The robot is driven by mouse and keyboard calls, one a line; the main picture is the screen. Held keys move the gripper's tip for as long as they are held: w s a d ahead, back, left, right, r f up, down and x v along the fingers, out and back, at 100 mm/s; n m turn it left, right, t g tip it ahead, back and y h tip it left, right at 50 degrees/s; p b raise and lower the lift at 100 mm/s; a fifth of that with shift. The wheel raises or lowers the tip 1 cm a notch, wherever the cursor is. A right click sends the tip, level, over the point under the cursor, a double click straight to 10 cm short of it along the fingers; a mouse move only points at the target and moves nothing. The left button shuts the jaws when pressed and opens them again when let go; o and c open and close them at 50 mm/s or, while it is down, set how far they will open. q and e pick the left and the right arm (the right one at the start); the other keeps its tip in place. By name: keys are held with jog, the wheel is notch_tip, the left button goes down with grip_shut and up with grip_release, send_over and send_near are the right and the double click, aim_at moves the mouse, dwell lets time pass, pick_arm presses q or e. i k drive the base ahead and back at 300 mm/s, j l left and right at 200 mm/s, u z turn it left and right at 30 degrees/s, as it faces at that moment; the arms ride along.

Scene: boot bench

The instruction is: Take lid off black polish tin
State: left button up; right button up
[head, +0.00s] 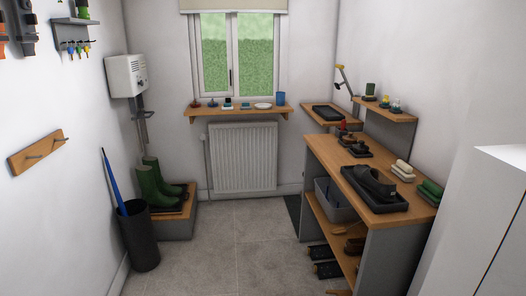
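I cannot make out the black polish tin or its lid for certain; things here are small in the head view. Several small dark items (357,150) sit toward the far end of the wooden bench top (330,158), a red-topped one (343,127) among them. More small items, some dark (228,104), stand on the window shelf (240,112). Neither of my grippers shows in the head view.
A black tray (400,205) with dark shoes (373,183) fills the bench's near part, brushes (403,170) beside it. A grey bin (335,200) sits below. Green boots (152,185) and a black umbrella stand (140,235) are left. The middle floor (235,235) is clear.

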aim_at(361, 146)
jog(key=i+z, duration=0.2)
jog(key=i, duration=0.3)
jog(key=i+j+z, duration=0.2)
jog(key=i, duration=0.25)
jog(key=i+j+z, duration=0.2)
jog(key=i, duration=0.25)
